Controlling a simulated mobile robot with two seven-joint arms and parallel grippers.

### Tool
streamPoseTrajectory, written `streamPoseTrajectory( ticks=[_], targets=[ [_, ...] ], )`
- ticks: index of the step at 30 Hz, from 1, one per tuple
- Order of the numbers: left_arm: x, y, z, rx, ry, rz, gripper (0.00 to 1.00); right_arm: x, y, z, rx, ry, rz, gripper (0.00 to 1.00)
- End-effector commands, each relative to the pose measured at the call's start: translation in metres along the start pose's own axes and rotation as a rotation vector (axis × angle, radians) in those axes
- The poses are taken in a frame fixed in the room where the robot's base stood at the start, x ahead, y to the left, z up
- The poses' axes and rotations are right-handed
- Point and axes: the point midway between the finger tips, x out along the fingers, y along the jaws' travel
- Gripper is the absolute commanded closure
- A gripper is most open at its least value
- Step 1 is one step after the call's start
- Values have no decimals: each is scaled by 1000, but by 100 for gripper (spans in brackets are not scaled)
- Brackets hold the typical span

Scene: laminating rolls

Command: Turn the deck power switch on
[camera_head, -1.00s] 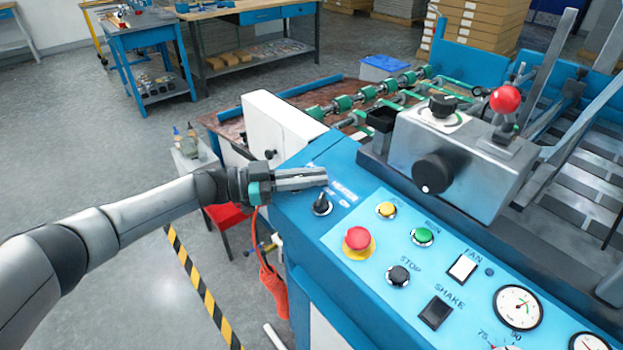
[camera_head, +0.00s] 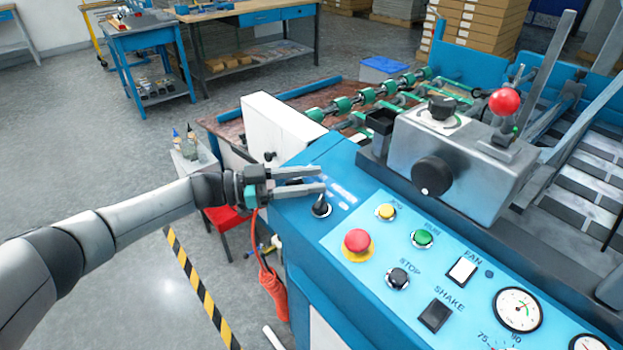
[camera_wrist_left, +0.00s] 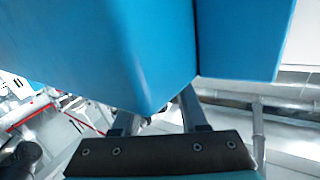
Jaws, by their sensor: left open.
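My left gripper (camera_head: 319,180) is open and empty, its two fingers pointing right over the left corner of the blue console (camera_head: 300,222). A black switch knob (camera_head: 321,208) on a round base sits there; the lower fingertip shows just above it and covers part of it. I cannot tell if they touch. The white lettering beside the knob is too blurred to read. In the left wrist view the fingers (camera_wrist_left: 160,110) are apart, with the blue housing (camera_wrist_left: 110,50) beyond them; the knob does not show there. My right gripper is not in view.
Close by on the panel are a yellow button (camera_head: 386,211), a green button (camera_head: 423,238), a red mushroom button (camera_head: 357,240), a black stop button (camera_head: 398,278), and fan (camera_head: 463,270) and shake (camera_head: 435,315) rockers. A grey metal box (camera_head: 455,165) stands behind.

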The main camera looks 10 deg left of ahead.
Motion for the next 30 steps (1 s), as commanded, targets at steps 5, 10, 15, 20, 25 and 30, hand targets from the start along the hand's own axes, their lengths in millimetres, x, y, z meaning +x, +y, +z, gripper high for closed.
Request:
streamPoseTrajectory(
  ticks=[5, 10, 15, 20, 25, 30],
  targets=[
    [-33, -1, 1, -1, -4, -4, 57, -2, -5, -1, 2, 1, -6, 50],
    [-76, 0, 1, -2, -6, -3, 57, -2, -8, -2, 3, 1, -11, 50],
    [-112, 0, 2, -1, -5, -3, 57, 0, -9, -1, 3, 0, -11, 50],
    [-135, 0, 2, 0, -3, -1, 57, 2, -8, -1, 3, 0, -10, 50],
    [-146, 0, 1, 0, -3, 0, 57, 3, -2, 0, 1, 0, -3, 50],
    [-146, 0, 1, -1, -3, 0, 57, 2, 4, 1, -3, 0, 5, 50]
  ],
)
